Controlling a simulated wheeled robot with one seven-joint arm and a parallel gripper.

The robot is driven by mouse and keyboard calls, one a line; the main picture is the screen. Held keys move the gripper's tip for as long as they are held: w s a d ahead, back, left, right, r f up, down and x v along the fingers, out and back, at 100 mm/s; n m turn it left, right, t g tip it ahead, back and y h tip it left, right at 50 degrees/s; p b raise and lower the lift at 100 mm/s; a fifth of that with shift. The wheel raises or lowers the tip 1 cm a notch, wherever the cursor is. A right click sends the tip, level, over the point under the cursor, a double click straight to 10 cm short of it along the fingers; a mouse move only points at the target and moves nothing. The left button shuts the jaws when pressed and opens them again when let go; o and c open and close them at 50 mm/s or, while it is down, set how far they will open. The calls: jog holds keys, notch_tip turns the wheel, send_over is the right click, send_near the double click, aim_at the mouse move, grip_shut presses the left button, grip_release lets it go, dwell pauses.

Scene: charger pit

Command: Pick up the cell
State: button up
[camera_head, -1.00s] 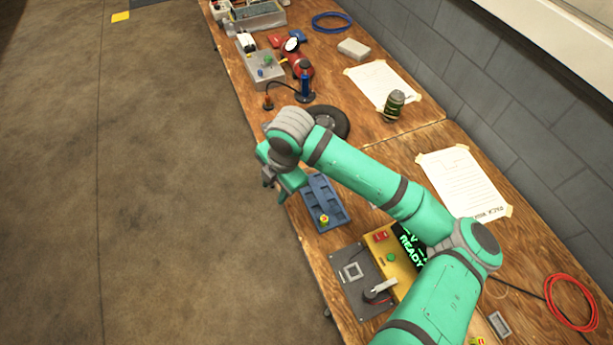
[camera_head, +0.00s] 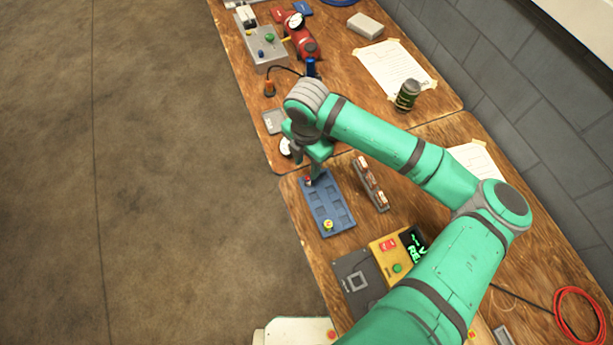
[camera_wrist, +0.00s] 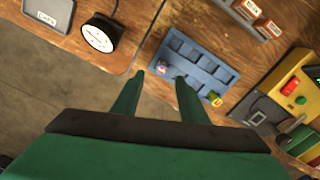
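A blue compartment tray (camera_head: 340,205) lies on the bench; the wrist view shows it too (camera_wrist: 200,62). A small cell with a red and white top (camera_wrist: 161,70) sits at the tray's far-left end. In the head view a bit of it (camera_head: 308,181) shows beside my fingers. A yellow-green cell (camera_head: 327,225) stands at the tray's near end, also in the wrist view (camera_wrist: 214,98). My gripper (camera_wrist: 161,77) is open, its fingertips apart on either side of the red-topped cell in the picture. I cannot tell its height above that cell.
A yellow charger unit (camera_head: 385,247) with a grey plate is nearer. A round dial (camera_wrist: 101,33) and grey tray (camera_wrist: 49,12) lie left. A dark green can (camera_head: 407,95) stands behind my arm.

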aim_at(308, 177)
jog(key=shift+s+d+f, duration=0.1)
jog(key=shift+s+f, duration=0.05)
jog(key=shift+f, duration=0.35)
jog(key=shift+s+d+f, duration=0.1)
jog(key=shift+f, duration=0.35)
jog(key=shift+w+a+f, duration=0.1)
jog(key=shift+f, duration=2.3)
grip_shut()
